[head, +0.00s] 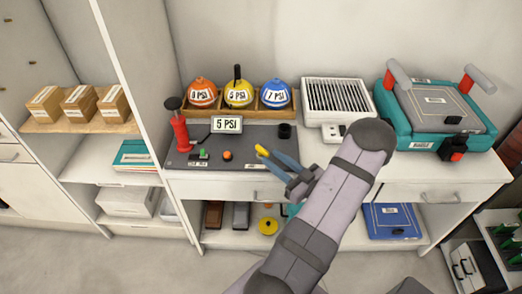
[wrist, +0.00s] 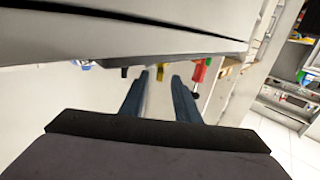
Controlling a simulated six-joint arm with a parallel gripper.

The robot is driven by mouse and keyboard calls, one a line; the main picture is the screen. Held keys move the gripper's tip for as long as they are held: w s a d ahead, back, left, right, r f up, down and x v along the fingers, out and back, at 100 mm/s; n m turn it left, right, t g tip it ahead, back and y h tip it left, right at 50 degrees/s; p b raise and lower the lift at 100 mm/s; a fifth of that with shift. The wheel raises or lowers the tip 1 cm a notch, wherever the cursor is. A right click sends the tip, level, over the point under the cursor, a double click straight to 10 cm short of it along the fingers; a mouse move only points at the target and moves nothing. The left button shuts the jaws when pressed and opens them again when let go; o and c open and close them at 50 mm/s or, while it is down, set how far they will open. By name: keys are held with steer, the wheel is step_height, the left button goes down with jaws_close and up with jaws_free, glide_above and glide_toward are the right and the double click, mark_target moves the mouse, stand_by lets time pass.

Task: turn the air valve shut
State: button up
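I cannot pick out the air valve for certain. A small yellow piece (head: 261,150) shows at the fingertips of my gripper (head: 270,154) in the head view; I cannot tell if it is a valve handle. In the wrist view a yellow piece (wrist: 161,72) shows beyond the gap between my gripper's fingers (wrist: 160,76), which stand apart with nothing visibly clamped. On the dark mat (head: 185,158) are a red hand pump (head: 180,132), a 5 PSI sign (head: 226,125), a small green part (head: 204,154) and an orange knob (head: 227,155). My gripper is over the mat's right side.
Orange, yellow and blue balls (head: 274,92) with PSI labels sit in a wooden rack (head: 222,108) behind the mat. A black cup (head: 284,130) stands near my gripper. A white vented box (head: 341,97) and a teal press (head: 405,130) are to the right.

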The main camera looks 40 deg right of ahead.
mark_target(256, 146)
steer(key=shift+w+p, duration=0.55)
steer(key=shift+w, duration=2.85)
jaws_close()
